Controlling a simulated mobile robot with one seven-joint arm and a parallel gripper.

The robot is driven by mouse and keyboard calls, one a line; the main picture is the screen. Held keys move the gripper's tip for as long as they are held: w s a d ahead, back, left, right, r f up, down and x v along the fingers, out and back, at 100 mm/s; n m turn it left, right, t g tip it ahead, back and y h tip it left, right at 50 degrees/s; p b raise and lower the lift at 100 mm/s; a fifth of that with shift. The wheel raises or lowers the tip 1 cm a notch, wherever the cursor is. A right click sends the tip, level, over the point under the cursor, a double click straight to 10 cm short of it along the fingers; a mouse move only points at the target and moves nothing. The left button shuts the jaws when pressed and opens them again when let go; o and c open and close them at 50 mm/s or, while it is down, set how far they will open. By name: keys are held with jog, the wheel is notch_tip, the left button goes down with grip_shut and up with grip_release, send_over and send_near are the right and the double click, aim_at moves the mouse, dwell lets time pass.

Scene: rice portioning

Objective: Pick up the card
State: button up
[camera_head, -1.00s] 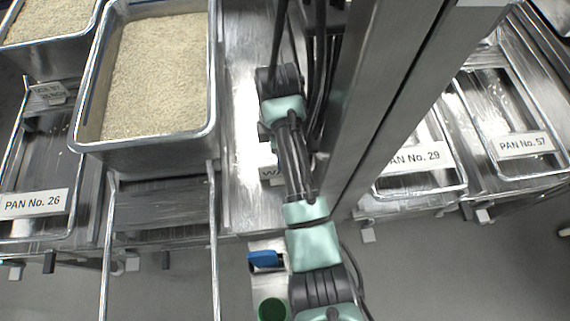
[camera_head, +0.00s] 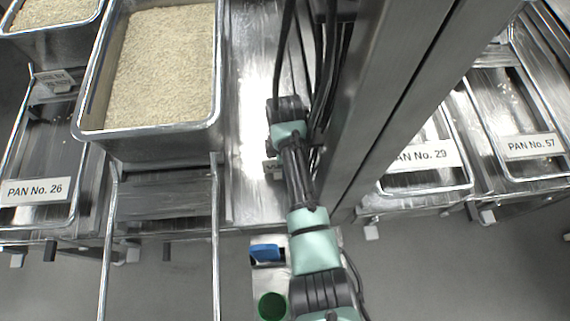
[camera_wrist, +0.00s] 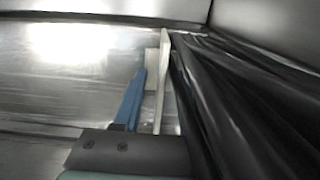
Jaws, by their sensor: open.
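A pale card (camera_wrist: 162,82) stands upright in the wrist view, seen nearly edge-on, with a small pale block at its upper left. In the head view only a small pale piece of it (camera_head: 271,169) shows left of my arm; the rest is hidden. My gripper (camera_wrist: 150,88) is open. One blue finger points up along the card's left side, with a narrow gap at its lower part. The other finger is mostly hidden, so I cannot tell whether the card lies between both fingers. I see no clear grip.
A rice-filled pan (camera_head: 147,138) stands to the left on rails. A steel upright (camera_head: 390,100) and dark cables (camera_wrist: 235,105) are close on the right. The steel counter (camera_head: 255,200) is bare.

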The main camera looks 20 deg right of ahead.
jog(key=shift+f, duration=0.15)
grip_shut()
dwell(0.6)
